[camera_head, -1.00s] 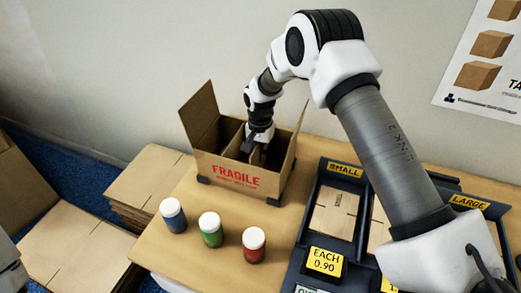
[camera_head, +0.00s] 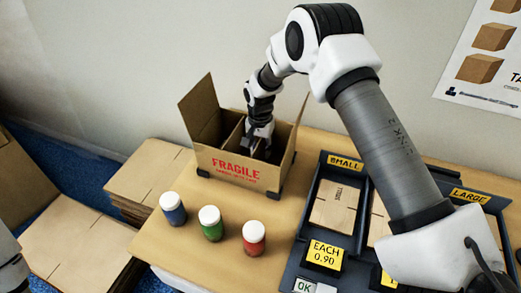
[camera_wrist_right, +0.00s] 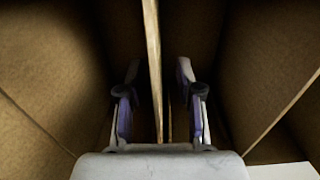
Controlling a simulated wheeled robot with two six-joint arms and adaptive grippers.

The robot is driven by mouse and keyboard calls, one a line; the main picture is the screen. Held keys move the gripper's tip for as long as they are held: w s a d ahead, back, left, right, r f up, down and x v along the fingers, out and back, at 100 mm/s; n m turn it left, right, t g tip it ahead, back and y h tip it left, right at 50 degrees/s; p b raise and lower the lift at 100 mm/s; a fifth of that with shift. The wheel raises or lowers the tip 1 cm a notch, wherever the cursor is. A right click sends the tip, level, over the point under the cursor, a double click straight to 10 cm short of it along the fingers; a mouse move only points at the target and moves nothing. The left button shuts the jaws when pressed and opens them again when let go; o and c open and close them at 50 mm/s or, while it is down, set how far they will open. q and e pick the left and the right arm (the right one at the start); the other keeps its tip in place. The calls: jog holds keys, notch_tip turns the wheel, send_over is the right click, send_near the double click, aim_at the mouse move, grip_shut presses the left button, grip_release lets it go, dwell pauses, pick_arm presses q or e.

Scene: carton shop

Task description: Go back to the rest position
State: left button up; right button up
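My right gripper (camera_head: 256,147) reaches down into the open cardboard box marked FRAGILE (camera_head: 212,164). In the right wrist view, its two fingers (camera_wrist_right: 157,100) stand apart, one on each side of an upright cardboard divider (camera_wrist_right: 154,60). Gaps show between the fingers and the divider, so the gripper is open around it. The finger ends are partly hidden by the box in the head view. My left gripper is not in view.
A blue jar (camera_head: 173,213), a green jar (camera_head: 212,230) and a red jar (camera_head: 254,243), all white-lidded, stand before the box on the wooden table (camera_head: 200,258). A dark carton tray (camera_head: 318,175) is right. Flat cartons (camera_head: 146,172) lie left. A wall is behind.

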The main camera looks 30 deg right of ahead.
notch_tip(320, 180, up, 12)
jog(key=shift+f, duration=0.15)
